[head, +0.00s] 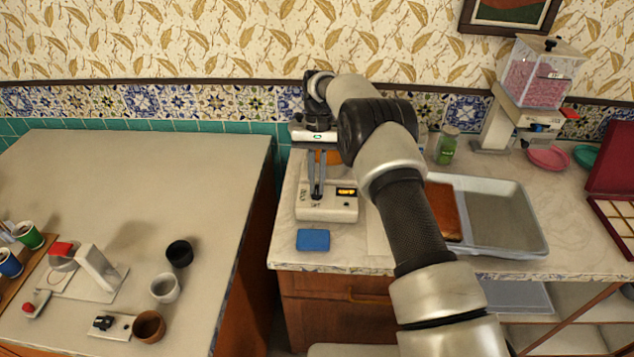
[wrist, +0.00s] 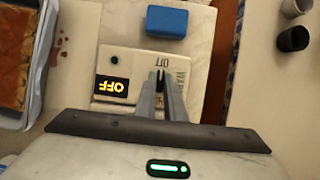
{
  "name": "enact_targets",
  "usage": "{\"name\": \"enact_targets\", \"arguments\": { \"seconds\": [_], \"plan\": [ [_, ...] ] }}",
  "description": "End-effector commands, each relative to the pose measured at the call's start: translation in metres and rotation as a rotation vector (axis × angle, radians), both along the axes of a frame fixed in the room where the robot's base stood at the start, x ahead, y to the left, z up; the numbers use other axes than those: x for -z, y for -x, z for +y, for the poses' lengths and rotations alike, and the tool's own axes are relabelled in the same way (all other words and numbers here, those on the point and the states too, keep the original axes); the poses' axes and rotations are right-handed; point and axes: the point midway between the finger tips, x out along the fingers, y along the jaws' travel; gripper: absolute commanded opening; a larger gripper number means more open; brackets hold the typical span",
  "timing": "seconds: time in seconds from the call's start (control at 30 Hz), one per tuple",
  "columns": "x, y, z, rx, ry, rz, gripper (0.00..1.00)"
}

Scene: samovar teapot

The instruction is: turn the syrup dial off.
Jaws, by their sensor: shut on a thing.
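The white syrup warmer box (head: 328,212) stands on the right counter near its left end, and it also shows in the wrist view (wrist: 140,62). Its small lit display (wrist: 112,87) appears to read OFF in yellow letters; the display also shows in the head view (head: 346,192). My gripper (head: 316,194) points down over the left part of the box front. In the wrist view my gripper (wrist: 160,76) has its fingers close together over the printed dial markings, shut on the syrup dial. The dial itself is mostly hidden between the fingertips.
A blue block (head: 313,240) lies just in front of the box. A metal tray (head: 508,220) with a brown slab is to the right, partly behind my arm. The left counter (head: 130,170) holds cups (head: 165,288) and small devices, across a gap.

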Motion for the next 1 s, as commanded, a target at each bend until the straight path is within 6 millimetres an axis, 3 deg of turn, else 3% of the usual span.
{"name": "enact_targets", "arguments": {
  "seconds": [0.4, 0.43, 0.53, 0.83, 1.0],
  "plan": [
    [-0.001, -0.001, 0.000, -0.009, -0.001, -0.003, 0.00],
    [-0.001, -0.001, 0.000, -0.009, -0.001, -0.003, 0.11],
    [-0.001, -0.001, 0.000, -0.009, 0.000, -0.003, 0.28],
    [-0.002, 0.000, 0.000, -0.008, 0.000, -0.002, 0.28],
    [-0.020, 0.002, -0.003, -0.008, 0.000, -0.002, 0.28]
  ]
}}
